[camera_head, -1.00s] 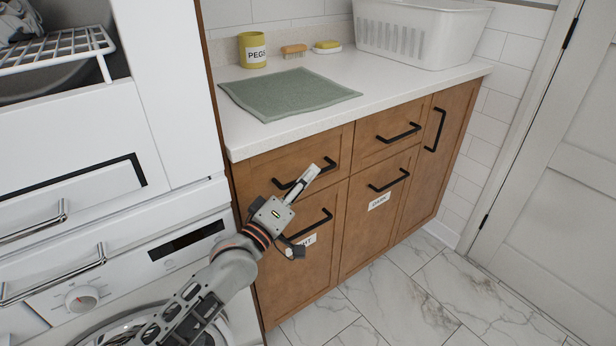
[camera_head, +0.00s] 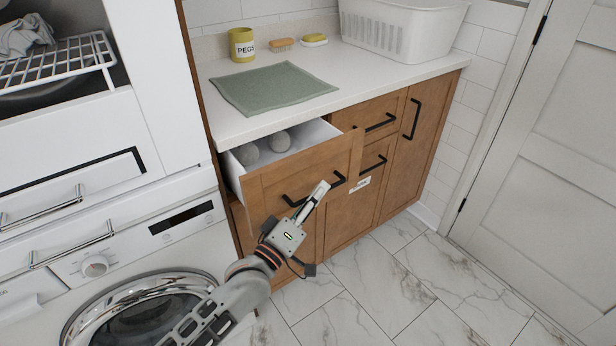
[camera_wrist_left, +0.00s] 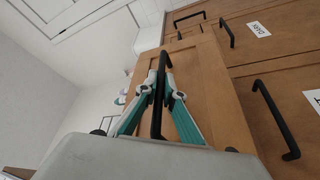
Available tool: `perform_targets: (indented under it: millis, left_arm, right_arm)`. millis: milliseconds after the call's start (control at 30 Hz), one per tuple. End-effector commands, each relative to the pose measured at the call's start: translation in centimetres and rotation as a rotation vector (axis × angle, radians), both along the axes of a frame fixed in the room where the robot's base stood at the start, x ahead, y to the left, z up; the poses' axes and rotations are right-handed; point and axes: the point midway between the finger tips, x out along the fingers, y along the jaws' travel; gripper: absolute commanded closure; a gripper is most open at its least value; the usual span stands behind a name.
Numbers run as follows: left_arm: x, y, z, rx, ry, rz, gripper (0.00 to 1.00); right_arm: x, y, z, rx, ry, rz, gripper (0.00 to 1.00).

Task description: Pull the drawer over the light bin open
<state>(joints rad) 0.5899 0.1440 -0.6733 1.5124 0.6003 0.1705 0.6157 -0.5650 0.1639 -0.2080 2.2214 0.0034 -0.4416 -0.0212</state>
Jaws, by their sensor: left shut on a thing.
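The wooden top-left drawer (camera_head: 268,187) stands well out from the cabinet, its white inside showing two grey balls. Its black bar handle (camera_head: 297,203) crosses the front. My left gripper (camera_head: 319,193) is shut on this handle. In the left wrist view the two fingers (camera_wrist_left: 164,82) sit on either side of the black bar (camera_wrist_left: 157,110). The bin front below is mostly hidden by the drawer and my arm in the head view. A white label (camera_wrist_left: 313,97), cut off by the picture edge, shows in the left wrist view. My right gripper is not in view.
The right-hand drawer (camera_head: 362,112) is closed, above the bin front labelled DARK (camera_wrist_left: 258,29). The counter (camera_head: 300,117) holds a green cloth (camera_head: 272,88), a PEGS pot (camera_head: 242,45) and a white basket (camera_head: 400,30). A washer (camera_head: 140,270) stands left; marble floor lies open at right.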

Motion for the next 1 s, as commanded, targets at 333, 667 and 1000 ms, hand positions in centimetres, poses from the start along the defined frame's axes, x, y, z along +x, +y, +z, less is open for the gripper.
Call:
perform_targets:
  millis: [333, 667, 1000]
  left_arm:
    - [-7.8, -5.8, 0.6, -0.002, -0.002, -0.003, 1.00]
    - [-12.4, -9.0, 0.1, 0.000, 0.001, -0.001, 1.00]
    - [-13.8, -10.1, -0.1, 0.001, 0.001, -0.001, 1.00]
  right_arm:
    - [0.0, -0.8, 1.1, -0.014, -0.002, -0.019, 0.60]
    - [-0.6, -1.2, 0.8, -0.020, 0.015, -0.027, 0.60]
    - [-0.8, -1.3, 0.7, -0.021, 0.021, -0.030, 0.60]
